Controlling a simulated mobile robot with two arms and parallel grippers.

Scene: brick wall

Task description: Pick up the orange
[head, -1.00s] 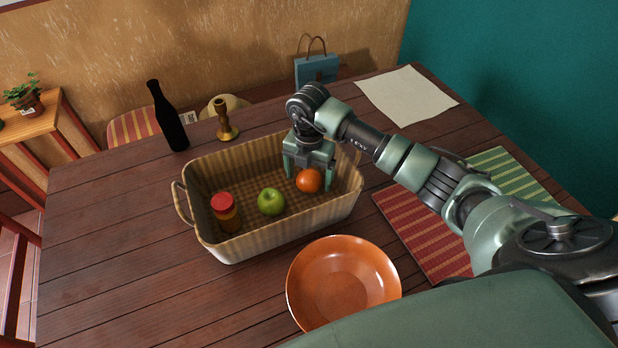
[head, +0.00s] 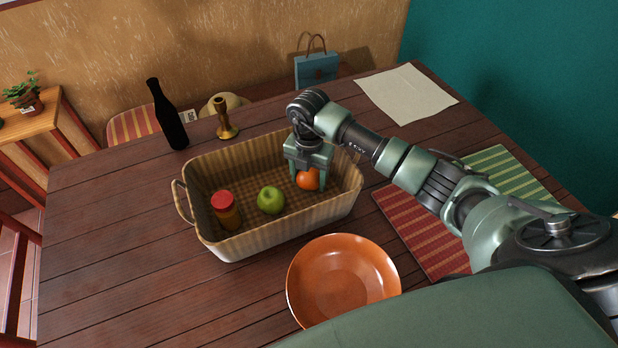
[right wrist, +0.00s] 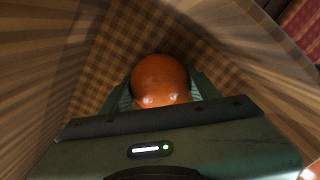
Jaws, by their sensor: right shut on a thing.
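The orange (head: 307,180) is in the right end of the woven basket (head: 228,249). My right gripper (head: 308,182) reaches down into the basket from above and is shut on the orange, one finger on each side. In the right wrist view the orange (right wrist: 160,80) sits between the two fingers, above the basket's checked bottom (right wrist: 118,62). I cannot tell whether the orange still touches the bottom. My left gripper is not in view.
In the basket are a green apple (head: 271,200) and a red-lidded jar (head: 227,212). An orange bowl (head: 343,280) stands in front. A dark bottle (head: 168,115) and a brass candlestick (head: 225,120) stand behind. A striped placemat (head: 425,235) lies right.

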